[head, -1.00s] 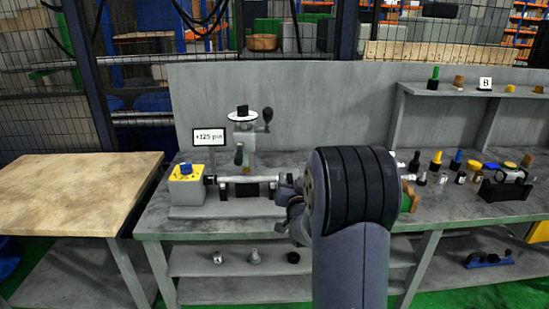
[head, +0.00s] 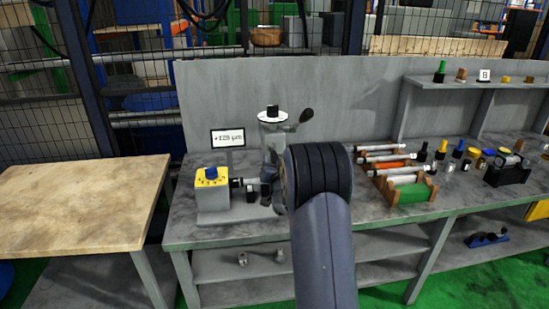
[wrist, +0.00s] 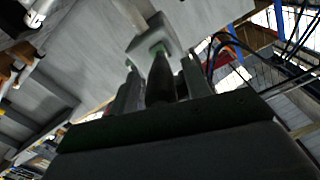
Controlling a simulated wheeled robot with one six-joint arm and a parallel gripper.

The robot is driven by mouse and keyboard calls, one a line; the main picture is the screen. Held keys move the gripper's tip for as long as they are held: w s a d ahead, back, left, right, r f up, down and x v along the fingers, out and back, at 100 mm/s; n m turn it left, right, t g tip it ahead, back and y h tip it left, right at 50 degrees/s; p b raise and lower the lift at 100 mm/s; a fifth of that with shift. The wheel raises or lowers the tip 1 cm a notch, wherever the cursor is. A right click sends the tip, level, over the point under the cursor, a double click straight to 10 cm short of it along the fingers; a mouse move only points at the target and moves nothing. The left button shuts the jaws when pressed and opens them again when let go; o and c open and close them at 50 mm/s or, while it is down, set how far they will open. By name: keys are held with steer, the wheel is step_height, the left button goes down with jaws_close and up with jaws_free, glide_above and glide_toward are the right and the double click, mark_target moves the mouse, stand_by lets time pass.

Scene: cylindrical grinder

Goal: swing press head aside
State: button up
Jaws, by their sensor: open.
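The press (head: 273,133) is a grey column unit with a white disc and black knob on top and a dark-tipped lever (head: 306,116) at its right. It stands behind the yellow-topped headstock (head: 212,190) on the bench. My arm hides its lower right part and my gripper in the head view. In the wrist view my gripper (wrist: 160,76) is open, with a dark tapered piece (wrist: 160,80) showing between its fingers. A grey block (wrist: 152,38) with a green edge is at the far end of that piece. I cannot tell whether the fingers touch it.
A small display (head: 228,138) stands behind the headstock. To the right are racks with silver bars (head: 396,167) and several small bottles. A shelf (head: 470,87) is on the back panel. A wooden table (head: 80,205) with a clear top is at the left.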

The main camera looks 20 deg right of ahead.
steer(key=shift+w+d, duration=0.15)
steer(key=shift+w, duration=0.35)
steer(key=shift+c, duration=0.5)
jaws_close()
